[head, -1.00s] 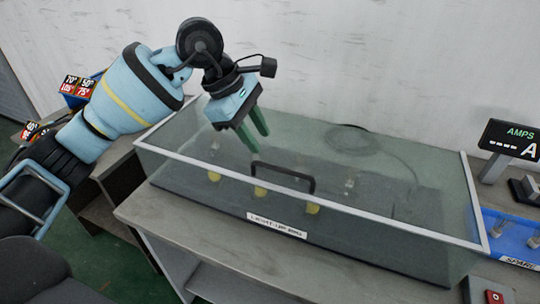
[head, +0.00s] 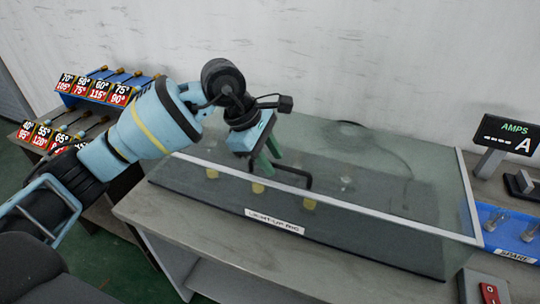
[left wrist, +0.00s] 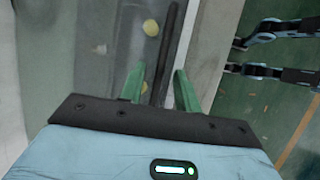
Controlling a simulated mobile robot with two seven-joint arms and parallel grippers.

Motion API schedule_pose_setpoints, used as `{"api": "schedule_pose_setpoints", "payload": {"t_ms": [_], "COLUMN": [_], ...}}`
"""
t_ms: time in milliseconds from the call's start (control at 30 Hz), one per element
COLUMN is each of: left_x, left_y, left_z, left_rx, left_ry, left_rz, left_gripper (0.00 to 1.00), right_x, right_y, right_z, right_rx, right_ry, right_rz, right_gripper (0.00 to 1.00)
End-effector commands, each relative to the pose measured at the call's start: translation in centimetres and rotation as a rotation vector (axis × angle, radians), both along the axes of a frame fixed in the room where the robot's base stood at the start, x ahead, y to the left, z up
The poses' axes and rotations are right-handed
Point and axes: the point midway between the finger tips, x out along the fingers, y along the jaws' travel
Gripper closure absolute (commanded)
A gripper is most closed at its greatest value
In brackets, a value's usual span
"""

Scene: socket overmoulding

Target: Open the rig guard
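The rig guard (head: 400,224) is a clear box with a pale rim, lying closed over the light-up rig (head: 275,222). Its black bar handle (head: 309,178) stands on the front of the guard, partly hidden in the head view by my gripper. My left gripper (head: 265,165) reaches down at the handle's left end with its green fingers apart. In the left wrist view the handle (left wrist: 168,45) runs up between the open fingertips (left wrist: 158,80). Contact with the handle cannot be told. My right gripper is not in view.
Racks of labelled items (head: 95,88) stand at the left. An amps meter (head: 508,138), a blue spares tray (head: 512,232) and a red switch (head: 489,292) are on the right. A grey bench (head: 165,215) carries the guard. A wall stands behind.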

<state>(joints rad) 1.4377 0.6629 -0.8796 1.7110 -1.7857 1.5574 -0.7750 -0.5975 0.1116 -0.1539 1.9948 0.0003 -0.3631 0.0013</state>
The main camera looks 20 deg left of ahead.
Motion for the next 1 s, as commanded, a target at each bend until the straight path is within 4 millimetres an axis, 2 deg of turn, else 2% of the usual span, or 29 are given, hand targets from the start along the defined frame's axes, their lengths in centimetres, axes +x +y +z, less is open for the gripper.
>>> {"api": "schedule_pose_setpoints", "payload": {"t_ms": [100,300,367,767,1000], "left_x": [0.0,0.0,0.0,0.2,1.6], "left_y": [0.0,0.0,0.0,0.0,0.0], "left_z": [0.0,0.0,0.0,0.5,3.4], "left_rx": [0.000,-0.001,-0.001,-0.001,-0.003], "left_ry": [0.000,0.000,0.000,-0.002,-0.011], "left_rz": [0.000,-0.001,-0.001,0.000,0.002], "left_gripper": [0.69,0.95,1.00,1.00,1.00], "right_x": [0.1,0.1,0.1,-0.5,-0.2], "right_y": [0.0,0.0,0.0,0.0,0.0], "right_z": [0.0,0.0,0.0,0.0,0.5], "right_rx": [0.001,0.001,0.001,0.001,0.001], "right_ry": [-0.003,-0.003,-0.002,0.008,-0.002], "right_rz": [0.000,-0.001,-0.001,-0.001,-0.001], "right_gripper": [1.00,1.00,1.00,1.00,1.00]}}
